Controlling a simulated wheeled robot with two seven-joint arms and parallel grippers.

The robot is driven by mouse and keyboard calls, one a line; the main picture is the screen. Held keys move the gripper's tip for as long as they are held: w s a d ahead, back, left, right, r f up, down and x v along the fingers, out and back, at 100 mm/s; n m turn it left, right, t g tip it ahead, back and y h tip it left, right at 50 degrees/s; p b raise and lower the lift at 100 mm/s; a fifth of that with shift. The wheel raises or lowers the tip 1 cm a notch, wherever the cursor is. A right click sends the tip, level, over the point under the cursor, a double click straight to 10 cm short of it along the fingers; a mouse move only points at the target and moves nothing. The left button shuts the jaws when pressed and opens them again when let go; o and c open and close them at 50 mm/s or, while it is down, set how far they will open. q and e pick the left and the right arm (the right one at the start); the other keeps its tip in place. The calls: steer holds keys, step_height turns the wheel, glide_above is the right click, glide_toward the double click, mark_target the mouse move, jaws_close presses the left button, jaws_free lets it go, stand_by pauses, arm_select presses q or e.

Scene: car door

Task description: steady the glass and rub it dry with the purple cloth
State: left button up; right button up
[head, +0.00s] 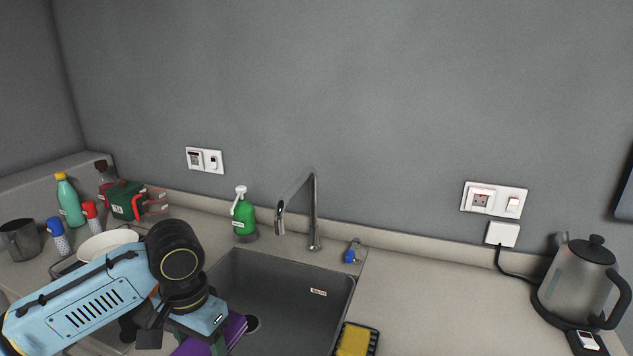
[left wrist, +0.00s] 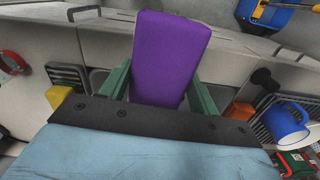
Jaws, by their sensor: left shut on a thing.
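The purple cloth (left wrist: 172,50) fills the middle of the left wrist view, between the two green fingers of my left gripper (left wrist: 160,85). The gripper is shut on it. In the head view, only part of the purple cloth (head: 222,336) shows below my left gripper (head: 205,344), at the lower edge of the picture near the sink's left side. My arm hides part of that area. I cannot make out the glass in either view. My right gripper is not in view.
The grey sink (head: 290,298) has a tap (head: 313,215) behind it. A green soap bottle (head: 243,217) stands at the back. A yellow sponge (head: 353,340) lies at the front right. A kettle (head: 577,283) stands far right; the counter (head: 440,300) between is mostly clear.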

arm_select(q)
steer(key=n, duration=0.2)
steer(key=s+a+n+b, duration=0.1)
steer(key=shift+n, duration=0.4)
steer(key=shift+s+a+n, duration=0.15)
steer(key=shift+n, duration=0.35)
steer(key=shift+r, duration=0.15)
